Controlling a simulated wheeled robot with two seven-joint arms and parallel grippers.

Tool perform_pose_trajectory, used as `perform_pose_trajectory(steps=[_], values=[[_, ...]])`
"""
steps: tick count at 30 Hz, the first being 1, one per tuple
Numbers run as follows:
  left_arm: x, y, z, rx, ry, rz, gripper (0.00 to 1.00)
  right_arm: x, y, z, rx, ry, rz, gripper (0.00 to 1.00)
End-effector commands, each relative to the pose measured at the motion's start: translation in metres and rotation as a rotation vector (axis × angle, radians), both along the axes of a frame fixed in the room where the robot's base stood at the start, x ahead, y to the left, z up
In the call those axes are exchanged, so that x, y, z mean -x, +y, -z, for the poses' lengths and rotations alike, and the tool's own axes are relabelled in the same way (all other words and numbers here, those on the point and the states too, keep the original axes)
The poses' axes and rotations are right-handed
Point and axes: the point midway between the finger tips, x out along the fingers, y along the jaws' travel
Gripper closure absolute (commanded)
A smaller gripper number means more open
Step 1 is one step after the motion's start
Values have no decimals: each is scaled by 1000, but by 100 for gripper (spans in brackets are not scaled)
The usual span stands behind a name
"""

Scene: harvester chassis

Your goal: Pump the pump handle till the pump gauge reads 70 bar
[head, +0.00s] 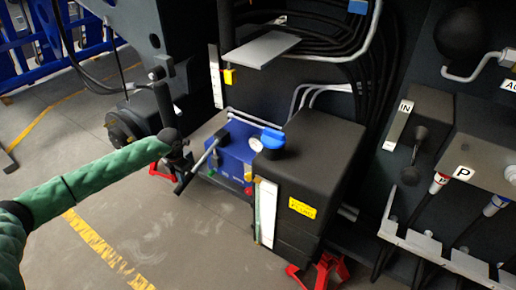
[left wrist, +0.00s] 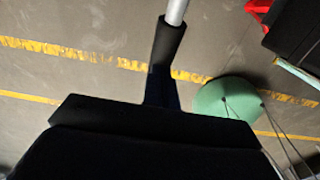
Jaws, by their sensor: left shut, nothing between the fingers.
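The blue pump (head: 238,148) stands on the floor unit, with a round white pump gauge (head: 255,144) on it. The gauge is too small to read. The pump handle (head: 207,154) is a grey rod slanting down to the left, with a dark grip at its lower end. My left gripper (head: 184,161) is at the left of this grip, shut and empty. In the left wrist view the handle's rod and black grip (left wrist: 168,40) come in from the top. The grip's end overlaps the dark shut fingers (left wrist: 162,90); I cannot tell whether they touch. My right gripper is out of view.
A black tank (head: 320,155) with a blue cap (head: 273,139) stands right of the pump. Red jack stands (head: 320,275) are on the floor. A grey plate (head: 262,49) juts out above. The floor at the left front is clear.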

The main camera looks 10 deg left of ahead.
Motion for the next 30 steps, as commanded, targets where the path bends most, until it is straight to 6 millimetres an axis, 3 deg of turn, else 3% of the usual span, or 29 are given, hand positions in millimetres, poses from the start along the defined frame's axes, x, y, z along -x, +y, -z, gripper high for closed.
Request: perform_pose_trajectory(steps=[4,8,30], values=[[2,-1,16,0,8,2,100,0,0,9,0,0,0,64],[3,-1,7,0,9,2,100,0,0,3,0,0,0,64],[10,4,-90,-1,4,0,100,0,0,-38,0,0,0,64]])
